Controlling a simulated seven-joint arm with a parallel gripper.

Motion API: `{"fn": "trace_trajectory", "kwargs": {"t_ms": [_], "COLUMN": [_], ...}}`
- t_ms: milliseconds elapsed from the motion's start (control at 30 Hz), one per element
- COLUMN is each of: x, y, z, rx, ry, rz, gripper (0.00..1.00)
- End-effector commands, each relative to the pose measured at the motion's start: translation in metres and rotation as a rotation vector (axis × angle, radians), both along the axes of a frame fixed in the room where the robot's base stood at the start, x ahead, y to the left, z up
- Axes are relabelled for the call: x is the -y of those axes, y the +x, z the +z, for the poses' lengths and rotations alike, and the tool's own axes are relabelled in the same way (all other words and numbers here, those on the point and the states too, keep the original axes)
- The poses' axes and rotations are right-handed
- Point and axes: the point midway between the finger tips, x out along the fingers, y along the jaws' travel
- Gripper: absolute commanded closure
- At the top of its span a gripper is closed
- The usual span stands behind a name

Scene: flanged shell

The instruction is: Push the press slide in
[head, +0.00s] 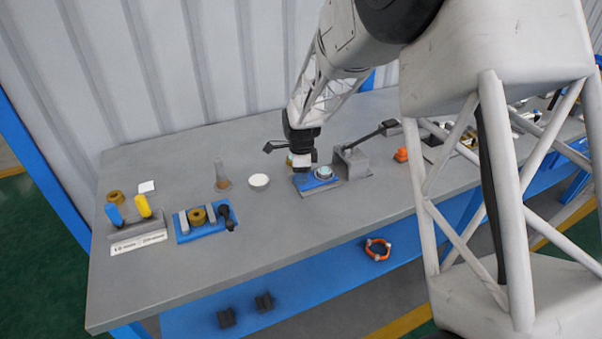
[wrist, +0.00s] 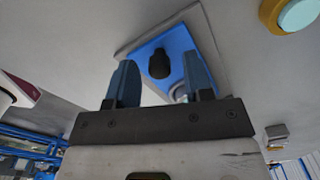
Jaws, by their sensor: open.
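The press appears to be the grey block (head: 351,163) with a dark lever (head: 366,137) on the bench. A blue plate (head: 316,183) with a round pale part lies at its left. I cannot clearly make out the slide. My gripper (head: 300,161) is above this plate in the head view, partly hiding it. In the wrist view my gripper (wrist: 159,60) is open, with two blue-grey fingers apart. A black knob (wrist: 160,65) on a blue plate (wrist: 177,45) shows between the fingers, with nothing visibly held. Contact cannot be told.
A blue fixture (head: 183,238) with a brass ring, a yellow-and-blue-handled stand (head: 122,229) and a white dish (head: 259,181) are left of the press. An orange part (head: 401,155) is at its right. An orange ring (head: 377,249) lies lower down. The bench front (head: 300,225) is clear.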

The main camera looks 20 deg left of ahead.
Motion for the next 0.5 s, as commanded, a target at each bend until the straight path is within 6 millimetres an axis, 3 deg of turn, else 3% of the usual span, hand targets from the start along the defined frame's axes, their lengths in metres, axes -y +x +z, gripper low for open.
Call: {"fn": "trace_trajectory", "kwargs": {"t_ms": [100, 400, 500], "x": [0.0000, 0.0000, 0.0000], "y": [0.0000, -0.0001, 0.0000], "z": [0.0001, 0.0002, 0.0002], "rx": [0.000, 0.000, 0.000], "ry": [0.000, 0.000, 0.000], "rz": [0.000, 0.000, 0.000], "gripper": [0.56, 1.00, 1.00]}}
